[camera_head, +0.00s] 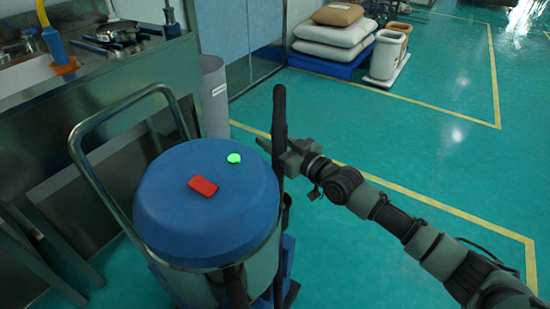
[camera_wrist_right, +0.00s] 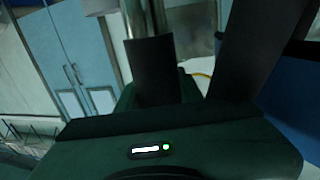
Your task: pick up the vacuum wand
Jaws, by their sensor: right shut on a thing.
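The vacuum wand (camera_head: 279,112) is a dark, slim, nearly upright tube at the right side of the blue-lidded vacuum (camera_head: 207,232) in the head view. My right gripper (camera_head: 277,147) reaches in from the right and is shut on the wand below its top end. The wand stands close beside the vacuum's lid, and its lower part runs down along the body. In the right wrist view, the dark fingers (camera_wrist_right: 200,72) fill the middle, and the grip on the wand is hard to make out. My left gripper is not in view.
The vacuum has a grey push handle (camera_head: 84,162), a red block (camera_head: 203,186) and a green spot (camera_head: 234,158) on its lid. A metal bench (camera_head: 100,100) stands at left, a grey bin (camera_head: 215,95) behind. Sacks (camera_head: 334,32) lie farther back. The green floor at right is clear.

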